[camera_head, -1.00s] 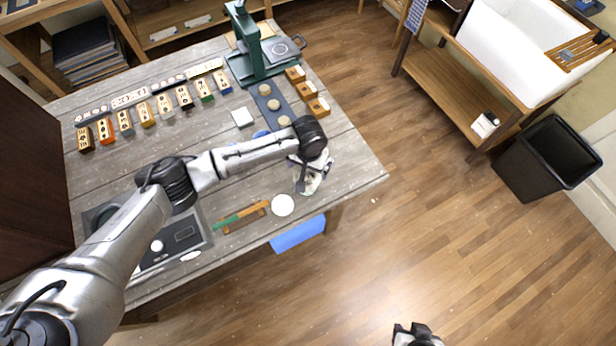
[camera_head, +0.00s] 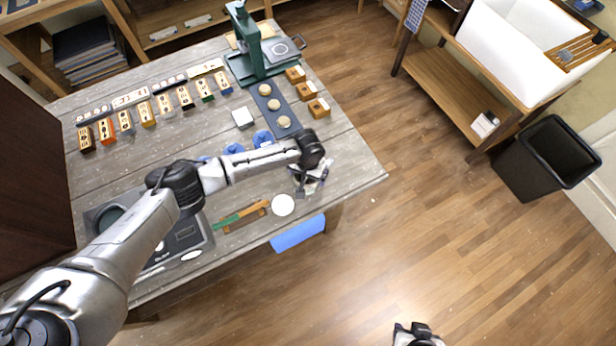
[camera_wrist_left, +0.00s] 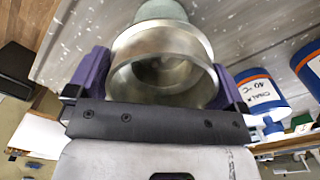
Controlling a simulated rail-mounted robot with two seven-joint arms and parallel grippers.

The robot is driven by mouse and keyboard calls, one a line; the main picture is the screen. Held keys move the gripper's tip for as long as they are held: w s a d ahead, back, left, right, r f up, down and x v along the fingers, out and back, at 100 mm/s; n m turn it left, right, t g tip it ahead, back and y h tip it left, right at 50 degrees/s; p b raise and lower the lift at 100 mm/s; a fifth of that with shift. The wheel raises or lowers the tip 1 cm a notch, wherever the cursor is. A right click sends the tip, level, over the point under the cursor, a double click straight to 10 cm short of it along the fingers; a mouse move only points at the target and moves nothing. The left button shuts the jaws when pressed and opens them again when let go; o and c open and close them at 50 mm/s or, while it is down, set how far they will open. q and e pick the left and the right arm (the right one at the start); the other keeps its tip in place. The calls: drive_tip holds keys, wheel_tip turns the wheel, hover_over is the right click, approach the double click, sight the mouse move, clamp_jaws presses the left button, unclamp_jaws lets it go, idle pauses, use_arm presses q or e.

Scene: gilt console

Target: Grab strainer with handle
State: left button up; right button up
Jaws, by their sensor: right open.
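In the left wrist view a round, shiny metal cup-shaped piece (camera_wrist_left: 165,65) with a wide rim lies between the two purple fingers of my left gripper (camera_wrist_left: 163,85). It may be the strainer; I see no handle or mesh on it. The fingers are wide apart, one on each side and close to its wall; whether they press on it I cannot tell. In the head view my left gripper (camera_head: 311,178) is over the table's right front part, and its wrist hides most of what is beneath. My right gripper (camera_head: 416,334) is open and empty over the floor at the bottom edge.
Blue containers (camera_head: 263,138) stand behind the left wrist; blue and white ones (camera_wrist_left: 262,95) show at right in the wrist view. A white disc (camera_head: 283,205) and a green-and-orange tool (camera_head: 240,216) lie in front. A green press (camera_head: 258,60) stands at the back.

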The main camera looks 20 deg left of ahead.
use_arm(q)
drive_tip(key=c, duration=0.6)
drive_tip(key=shift+r, duration=0.1)
